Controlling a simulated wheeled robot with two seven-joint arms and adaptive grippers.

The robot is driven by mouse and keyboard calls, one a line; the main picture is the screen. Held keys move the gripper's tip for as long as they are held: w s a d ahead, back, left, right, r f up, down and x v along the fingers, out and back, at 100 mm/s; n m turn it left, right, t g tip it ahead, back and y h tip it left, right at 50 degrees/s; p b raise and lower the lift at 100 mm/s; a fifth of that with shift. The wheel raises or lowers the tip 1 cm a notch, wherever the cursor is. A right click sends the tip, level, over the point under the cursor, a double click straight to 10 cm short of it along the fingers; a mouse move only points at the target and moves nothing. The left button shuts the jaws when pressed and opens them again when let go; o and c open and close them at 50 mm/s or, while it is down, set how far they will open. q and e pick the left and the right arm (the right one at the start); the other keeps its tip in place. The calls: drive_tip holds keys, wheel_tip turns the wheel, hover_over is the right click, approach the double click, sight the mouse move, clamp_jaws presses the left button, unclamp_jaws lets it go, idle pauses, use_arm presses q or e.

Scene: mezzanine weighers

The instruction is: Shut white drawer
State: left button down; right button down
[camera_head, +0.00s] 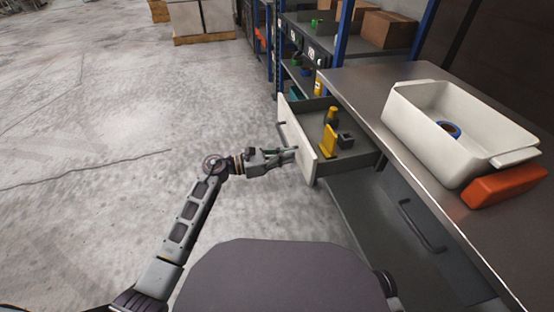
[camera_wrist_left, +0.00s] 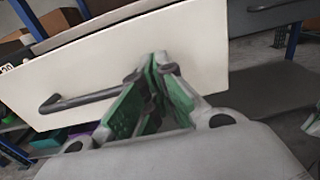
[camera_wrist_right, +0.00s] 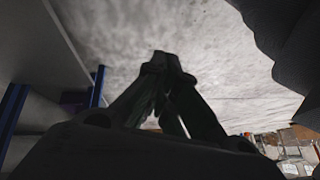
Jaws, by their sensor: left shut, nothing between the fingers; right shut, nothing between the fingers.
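The white drawer (camera_head: 299,138) stands pulled out from under the workbench, with several small yellow and dark things inside. My left gripper (camera_head: 293,154) is shut and empty, with its fingertips at the outer face of the drawer front, near the end of its dark handle (camera_head: 284,133). In the left wrist view the white front (camera_wrist_left: 130,60) fills much of the picture, and the shut fingertips (camera_wrist_left: 158,62) lie over it beside the handle (camera_wrist_left: 80,100). I cannot tell whether they touch it. My right gripper (camera_wrist_right: 162,60) is shut and empty over the floor; it does not show in the head view.
On the workbench (camera_head: 365,80) stand a white bin (camera_head: 400,115) with a blue ring (camera_head: 449,128) in it and an orange box (camera_head: 503,187). A grey closed drawer (camera_head: 420,215) is nearer me. Shelves with cardboard boxes (camera_head: 387,30) stand behind. The floor at left is clear.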

use_arm(q)
drive_tip(key=shift+w+d, duration=0.2)
drive_tip(key=shift+d, duration=0.4)
drive_tip(key=shift+w+d, duration=0.1)
drive_tip(key=shift+d, duration=0.2)
use_arm(e)
drive_tip(key=shift+s+a+f, duration=0.1)
drive_tip(key=shift+s+f, duration=0.3)
drive_tip(key=shift+f, duration=0.45)
drive_tip(key=shift+w+r, duration=0.2)
drive_tip(key=shift+w, duration=0.1)
use_arm(q)
drive_tip(key=shift+d, duration=0.15)
use_arm(e)
drive_tip(key=shift+w, duration=0.1)
